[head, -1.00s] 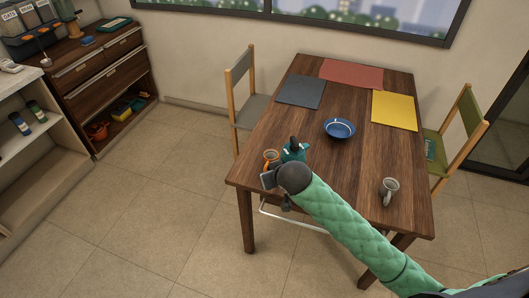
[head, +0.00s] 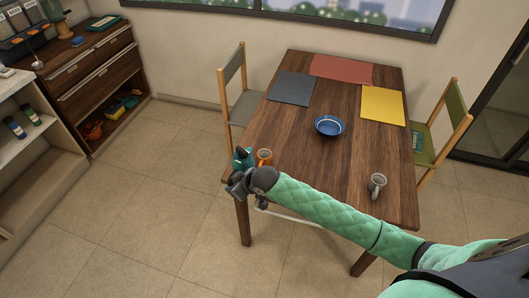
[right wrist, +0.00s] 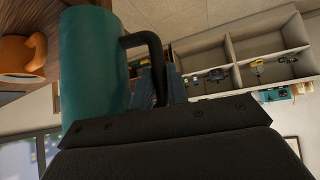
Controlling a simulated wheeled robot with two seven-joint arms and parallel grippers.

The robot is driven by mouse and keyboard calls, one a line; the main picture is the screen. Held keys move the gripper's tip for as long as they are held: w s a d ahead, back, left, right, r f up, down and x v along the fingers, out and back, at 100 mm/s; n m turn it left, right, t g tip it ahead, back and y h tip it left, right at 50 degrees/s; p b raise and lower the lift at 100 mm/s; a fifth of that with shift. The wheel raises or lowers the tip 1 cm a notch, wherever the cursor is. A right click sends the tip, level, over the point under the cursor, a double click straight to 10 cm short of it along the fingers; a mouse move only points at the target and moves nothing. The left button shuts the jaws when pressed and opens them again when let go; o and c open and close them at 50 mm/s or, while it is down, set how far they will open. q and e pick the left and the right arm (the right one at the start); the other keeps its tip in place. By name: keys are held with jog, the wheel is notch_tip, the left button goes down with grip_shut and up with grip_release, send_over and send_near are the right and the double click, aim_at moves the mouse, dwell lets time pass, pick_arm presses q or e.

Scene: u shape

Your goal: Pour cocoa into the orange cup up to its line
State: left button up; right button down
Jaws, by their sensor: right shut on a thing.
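The orange cup (head: 264,157) stands on the table near its left front corner; it also shows at the left edge of the right wrist view (right wrist: 22,60). My right gripper (head: 238,184) is shut on the black handle of a teal jug (head: 243,158). In the right wrist view the jug (right wrist: 90,70) fills the left part, with its handle (right wrist: 157,62) running into the jaws. The jug is just left of the cup, at the table's left edge. Its contents, the cup's line and the cup's fill level cannot be seen. My left gripper is not in view.
The wooden table (head: 310,180) also bears a blue bowl (head: 329,126), a grey mug (head: 377,185) and grey (head: 292,88), red (head: 340,69) and yellow (head: 383,106) mats. Chairs stand at both sides. Floor left of the table is clear.

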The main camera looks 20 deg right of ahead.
jog(key=shift+r, duration=0.15)
